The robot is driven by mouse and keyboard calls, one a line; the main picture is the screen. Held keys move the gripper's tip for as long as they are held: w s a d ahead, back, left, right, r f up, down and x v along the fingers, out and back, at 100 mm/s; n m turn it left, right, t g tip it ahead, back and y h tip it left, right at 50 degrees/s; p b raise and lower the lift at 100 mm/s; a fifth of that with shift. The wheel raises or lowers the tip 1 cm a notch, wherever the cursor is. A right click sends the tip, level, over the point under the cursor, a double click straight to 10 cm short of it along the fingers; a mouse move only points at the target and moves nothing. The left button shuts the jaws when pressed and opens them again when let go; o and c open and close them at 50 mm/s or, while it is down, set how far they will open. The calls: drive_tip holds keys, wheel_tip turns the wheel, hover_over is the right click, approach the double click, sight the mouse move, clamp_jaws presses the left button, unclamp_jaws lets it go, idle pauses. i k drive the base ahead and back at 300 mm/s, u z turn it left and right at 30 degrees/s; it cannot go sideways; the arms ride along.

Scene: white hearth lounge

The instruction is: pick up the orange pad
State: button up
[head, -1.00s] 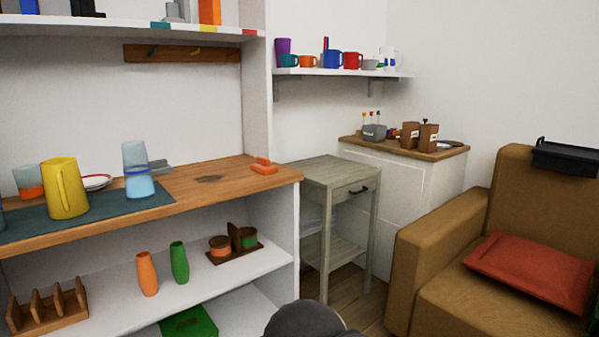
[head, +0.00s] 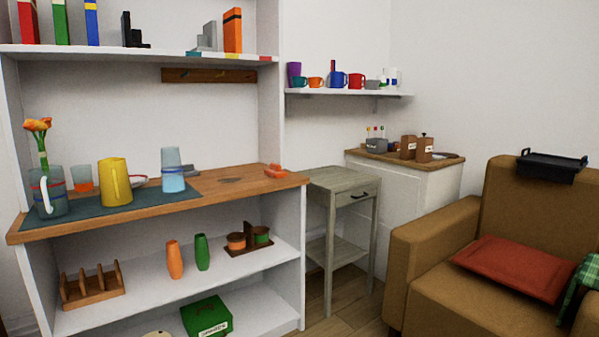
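A small orange pad-like object (head: 275,172) lies on the wooden counter (head: 225,196) of the white shelf unit, close to the counter's right end. It looks like a low flat block with a small raised part. Nothing stands in front of it. My gripper does not show in the head view, so its opening and its place relative to the orange object are hidden.
A yellow jug (head: 114,183), glasses and a flower vase (head: 48,190) stand on a dark mat (head: 140,203) left of the orange object. A grey side table (head: 342,182) stands right of the counter. An armchair (head: 425,240) with a red cushion (head: 514,268) is further right.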

sight(276, 171)
drive_tip(key=z, duration=0.35)
drive_tip(key=i, duration=2.35)
drive_tip(key=u, duration=1.6)
drive_tip(key=i, duration=0.6)
drive_tip(key=u, duration=0.55)
